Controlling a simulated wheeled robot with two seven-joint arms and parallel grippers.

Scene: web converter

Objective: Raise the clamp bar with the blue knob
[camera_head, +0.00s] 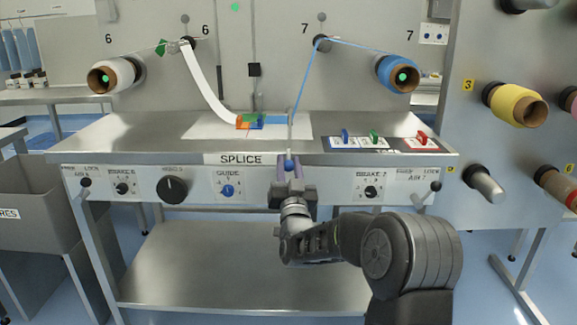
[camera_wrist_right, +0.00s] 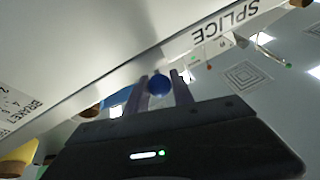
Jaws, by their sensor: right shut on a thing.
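The blue knob (camera_head: 288,164) is at the front edge of the splice table, just right of the SPLICE label. My right gripper (camera_head: 290,168) reaches it from the front and is shut on it. In the right wrist view the blue knob (camera_wrist_right: 159,84) shows between the two fingers. The clamp bar (camera_head: 290,135) appears as a thin grey bar running back from the knob over the table top, beside the coloured splice pieces. Its exact tilt is hard to tell. My left gripper is not in view.
A white strip (camera_head: 203,82) and a blue strip (camera_head: 305,78) run from the upper rollers to the splice area (camera_head: 250,121). Blue, green and red switches (camera_head: 374,137) stand at the table's right. Dials line the front panel (camera_head: 200,186). A roll rack (camera_head: 480,60) stands at right.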

